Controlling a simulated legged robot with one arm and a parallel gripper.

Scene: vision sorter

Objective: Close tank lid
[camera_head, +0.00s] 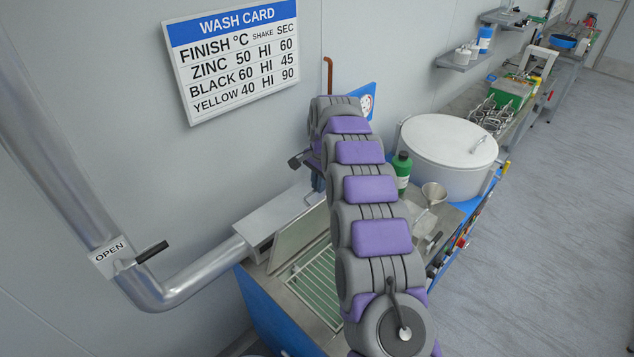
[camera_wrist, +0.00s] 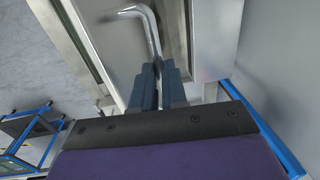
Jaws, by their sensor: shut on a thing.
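In the wrist view my gripper (camera_wrist: 158,82) has its two dark fingers closed around the lower end of a bent metal handle (camera_wrist: 151,30). The handle stands against a pale panel with a metal frame (camera_wrist: 212,40), which seems to be the tank lid. In the head view a raised lid panel (camera_head: 298,237) stands tilted at the back of a rectangular tank with a green grate (camera_head: 322,282). The tank opening shows below it. My arm hides the right part of the tank, and the handle itself is hidden in the head view.
A large round white drum (camera_head: 445,148) stands beyond the tank, with a green bottle (camera_head: 402,170) and a metal funnel (camera_head: 434,194) near it. A thick pipe (camera_head: 75,170) marked OPEN runs at the left. A wash card (camera_head: 237,58) hangs on the wall. The floor at the right is clear.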

